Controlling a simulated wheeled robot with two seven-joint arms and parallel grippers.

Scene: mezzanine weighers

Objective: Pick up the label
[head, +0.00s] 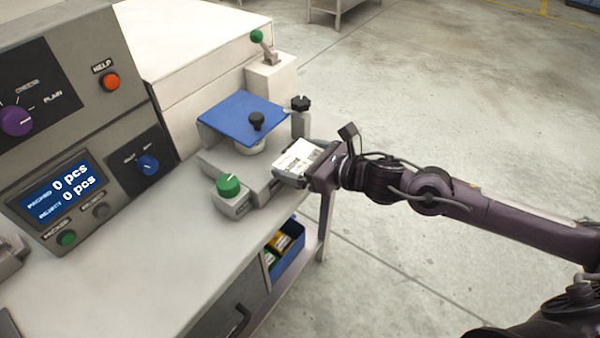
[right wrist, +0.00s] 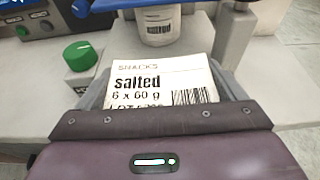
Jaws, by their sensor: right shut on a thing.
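The label is a white card (right wrist: 160,78) printed "SNACKS salted 6 x 60 g" with a barcode. In the head view the label (head: 298,156) shows at the end of my right arm, near the table's right edge. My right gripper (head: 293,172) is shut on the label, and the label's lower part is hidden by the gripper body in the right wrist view. I cannot tell whether the label still touches the surface beneath.
A blue plate (head: 240,117) with a black knob stands behind the label, and a green knob (head: 228,185) is to its left. A control panel with a display (head: 62,188) stands at the left. A blue bin (head: 288,262) sits below the table. Open floor lies to the right.

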